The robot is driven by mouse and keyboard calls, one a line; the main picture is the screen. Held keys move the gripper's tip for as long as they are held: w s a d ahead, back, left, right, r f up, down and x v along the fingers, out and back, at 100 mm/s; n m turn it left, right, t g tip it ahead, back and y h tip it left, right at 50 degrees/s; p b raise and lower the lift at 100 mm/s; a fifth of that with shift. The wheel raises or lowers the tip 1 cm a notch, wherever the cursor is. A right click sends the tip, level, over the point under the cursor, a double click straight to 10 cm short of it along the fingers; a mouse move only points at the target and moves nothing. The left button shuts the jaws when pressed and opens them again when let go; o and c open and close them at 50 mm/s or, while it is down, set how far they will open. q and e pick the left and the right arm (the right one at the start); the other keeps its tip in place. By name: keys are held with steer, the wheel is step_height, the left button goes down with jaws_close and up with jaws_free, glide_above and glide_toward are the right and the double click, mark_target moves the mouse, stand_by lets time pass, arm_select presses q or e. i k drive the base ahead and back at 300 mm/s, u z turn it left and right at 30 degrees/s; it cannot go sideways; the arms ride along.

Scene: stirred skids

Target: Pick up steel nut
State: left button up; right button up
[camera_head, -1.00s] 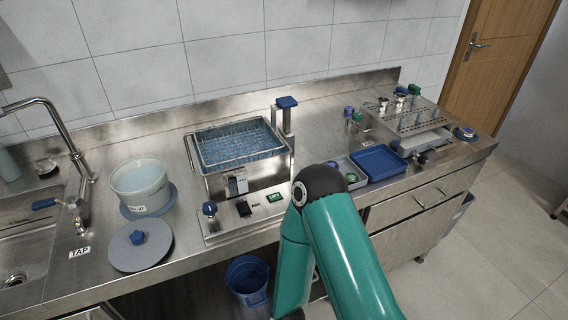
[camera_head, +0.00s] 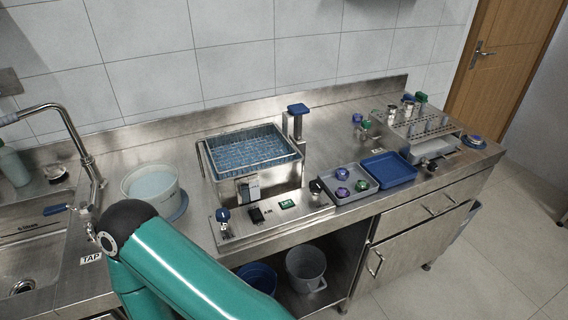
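I cannot make out a steel nut with certainty. Small knob-like pieces, purple (camera_head: 342,173) and green (camera_head: 361,186), sit in the grey tray (camera_head: 368,198) right of the centre. More small pieces, purple (camera_head: 357,118) and green (camera_head: 366,125), stand on the counter behind it. Metallic pieces (camera_head: 408,106) stand on the perforated steel rack (camera_head: 438,137) at the right; they are too small to identify. One teal arm of mine crosses the lower left, its dark joint in front of the bucket. Neither gripper's fingers can be seen.
A wire basket (camera_head: 250,150) sits in the bath unit at the centre. A white bucket (camera_head: 135,186), a tap (camera_head: 72,135) and the sink (camera_head: 30,255) are at the left. An empty-looking blue tray (camera_head: 388,167) lies beside the grey tray. Bins stand below the counter.

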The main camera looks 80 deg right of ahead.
mark_target(343, 174)
steer(key=u, duration=0.2)
steer(key=k, duration=0.9)
steer(key=z, duration=0.7)
steer(key=k, duration=0.6)
steer(key=z, duration=0.5)
steer(key=i, duration=0.25)
steer(key=z, duration=0.35)
